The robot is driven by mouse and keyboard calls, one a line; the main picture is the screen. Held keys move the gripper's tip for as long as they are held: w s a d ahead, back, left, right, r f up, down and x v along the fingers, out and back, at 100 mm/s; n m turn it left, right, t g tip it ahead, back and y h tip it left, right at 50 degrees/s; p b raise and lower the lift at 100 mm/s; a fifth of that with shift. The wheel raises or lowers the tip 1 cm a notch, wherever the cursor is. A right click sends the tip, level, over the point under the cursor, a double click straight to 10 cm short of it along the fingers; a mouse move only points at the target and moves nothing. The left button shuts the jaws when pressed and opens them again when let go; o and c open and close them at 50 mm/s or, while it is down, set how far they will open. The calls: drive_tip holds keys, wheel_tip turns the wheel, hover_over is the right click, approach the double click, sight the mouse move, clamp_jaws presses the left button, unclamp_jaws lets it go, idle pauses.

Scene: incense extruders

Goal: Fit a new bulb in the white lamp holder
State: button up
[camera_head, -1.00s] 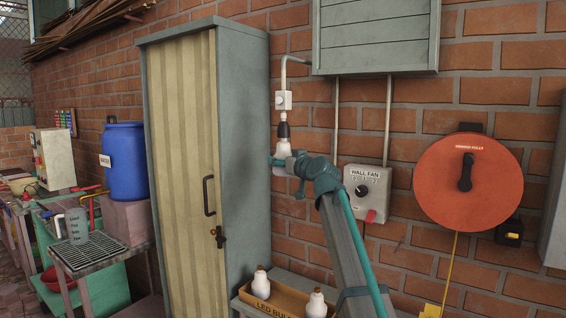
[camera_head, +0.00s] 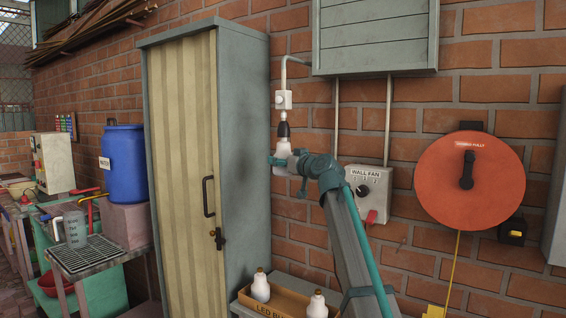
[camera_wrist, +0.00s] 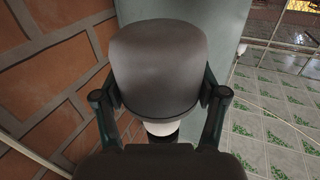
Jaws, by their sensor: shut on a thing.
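My gripper (camera_head: 283,161) is shut on a white bulb (camera_head: 283,149) and holds it upright at the brick wall, right of the cabinet. The bulb's dome fills the middle of the wrist view (camera_wrist: 158,65), with the gripper's fingers (camera_wrist: 158,103) on either side. Just above the bulb in the head view is the lamp holder (camera_head: 284,129), dark at its lower part with a pale top, hanging below a white wall box (camera_head: 283,99). The bulb's top meets the holder; I cannot tell how far it is seated.
An open box labelled LED (camera_head: 285,299) holds two more bulbs (camera_head: 260,286) below my arm. The tall grey cabinet (camera_head: 244,150) stands close on the left. A wall fan control (camera_head: 367,193) and red reel (camera_head: 469,182) are on the wall to the right.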

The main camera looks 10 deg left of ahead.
drive_tip(key=o, duration=1.2)
drive_tip(key=shift+o, duration=0.2)
